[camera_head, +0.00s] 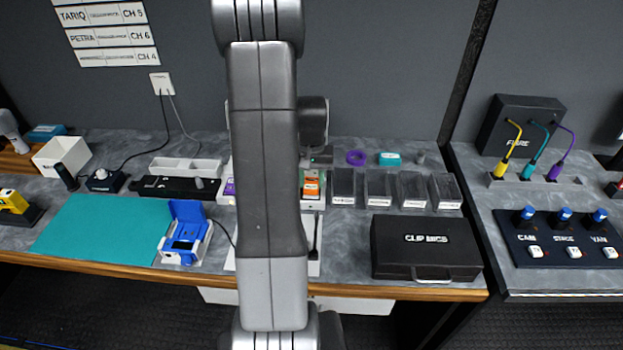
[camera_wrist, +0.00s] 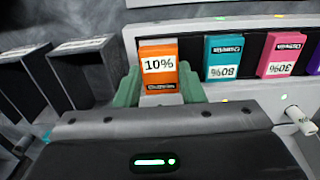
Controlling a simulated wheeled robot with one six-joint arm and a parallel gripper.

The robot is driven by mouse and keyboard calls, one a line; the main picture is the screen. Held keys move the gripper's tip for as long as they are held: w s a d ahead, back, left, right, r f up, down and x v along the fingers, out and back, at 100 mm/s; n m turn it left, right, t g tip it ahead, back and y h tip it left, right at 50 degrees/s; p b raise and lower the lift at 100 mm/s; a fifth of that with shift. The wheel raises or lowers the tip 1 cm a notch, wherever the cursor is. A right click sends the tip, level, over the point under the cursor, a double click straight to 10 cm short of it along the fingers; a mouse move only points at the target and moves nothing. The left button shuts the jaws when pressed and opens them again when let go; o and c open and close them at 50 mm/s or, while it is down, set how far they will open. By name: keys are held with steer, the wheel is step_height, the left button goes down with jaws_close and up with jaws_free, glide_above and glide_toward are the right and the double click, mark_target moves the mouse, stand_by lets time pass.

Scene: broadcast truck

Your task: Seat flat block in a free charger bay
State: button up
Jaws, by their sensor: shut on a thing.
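An orange flat block (camera_wrist: 158,56) with a 10% label sits between the green fingers of my gripper (camera_wrist: 160,88), which are shut on it. The block is at the left end of the white charger (camera_wrist: 225,27), in line with the row of bays. I cannot tell whether it is fully down in a bay. A teal block (camera_wrist: 222,58) marked 80% and a pink block (camera_wrist: 281,55) marked 30% stand in the charger to its right, with part of a purple block at the edge. In the head view the orange block (camera_head: 311,186) shows beside my arm, which hides most of the charger.
Dark open bins (camera_head: 381,188) stand right of the charger, and a black CLIP MICS case (camera_head: 425,248) lies in front of them. A blue and white device (camera_head: 186,234) and a teal mat (camera_head: 105,230) are on the left. A purple ring (camera_head: 356,157) lies behind the bins.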

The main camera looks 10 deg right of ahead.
mark_target(312, 184)
steer(key=shift+f+b, duration=0.7)
steer(key=shift+f, duration=0.05)
stand_by(0.4)
steer(key=o, duration=0.9)
steer(key=shift+r, duration=0.1)
step_height(312, 184, up, 14)
steer(key=shift+f+b, duration=0.15)
steer(key=shift+b, duration=0.35)
